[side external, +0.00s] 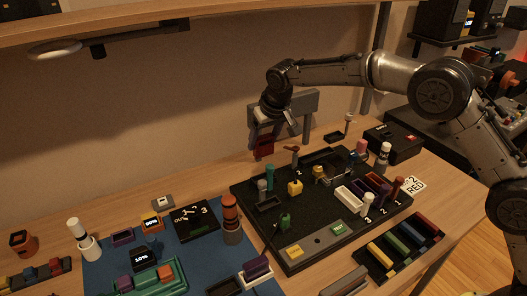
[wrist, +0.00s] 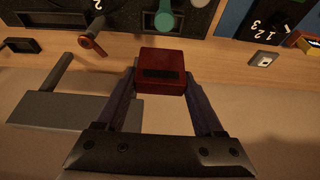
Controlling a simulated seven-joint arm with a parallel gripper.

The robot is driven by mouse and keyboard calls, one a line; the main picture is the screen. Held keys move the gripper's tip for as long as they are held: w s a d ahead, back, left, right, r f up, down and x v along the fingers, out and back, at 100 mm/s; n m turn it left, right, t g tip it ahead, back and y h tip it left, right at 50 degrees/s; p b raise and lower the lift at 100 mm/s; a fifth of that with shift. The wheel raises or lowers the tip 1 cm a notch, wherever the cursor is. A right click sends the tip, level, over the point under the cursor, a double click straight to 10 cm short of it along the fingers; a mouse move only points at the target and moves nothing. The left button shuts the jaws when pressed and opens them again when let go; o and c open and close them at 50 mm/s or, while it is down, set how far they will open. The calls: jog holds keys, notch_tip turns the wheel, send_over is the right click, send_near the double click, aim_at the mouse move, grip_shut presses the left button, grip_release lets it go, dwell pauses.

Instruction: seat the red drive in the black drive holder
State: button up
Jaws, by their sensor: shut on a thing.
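My gripper (side external: 262,135) is shut on the red drive (side external: 264,148) and holds it high above the back edge of the black board. In the wrist view the red drive (wrist: 161,62) sits between the two fingertips (wrist: 160,84), with a dark slot on its face. An empty black open holder (side external: 222,288) lies at the front edge, left of a purple drive in a white holder. Another black open tray (side external: 268,205) is on the board's left part, and a small one (side external: 335,136) lies behind the board. I cannot tell which is the drive holder.
The black board (side external: 320,252) carries several pegs, blocks and coloured pieces. A blue mat (side external: 105,262) with blocks lies left. Bare wood lies behind the mat.

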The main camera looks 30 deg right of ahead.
notch_tip(320, 180, up, 5)
jog(key=shift+a+r, duration=0.1)
jog(key=shift+r, duration=0.1)
jog(key=s+a+f+n+y, duration=0.1)
jog(key=s+a+n+y, duration=0.25)
jog(key=a+n, duration=0.4)
jog(key=n+g+h, duration=0.4)
jog(key=n+g, duration=0.5)
jog(key=n, duration=2)
send_over(226, 295)
jog(key=w, duration=0.1)
notch_tip(226, 295, down, 9)
jog(key=shift+w+r, duration=0.2)
jog(key=shift+w, duration=0.05)
jog(key=shift+m+y, duration=0.25)
jog(key=shift+f, duration=2.9)
jog(key=shift+f, duration=1.45)
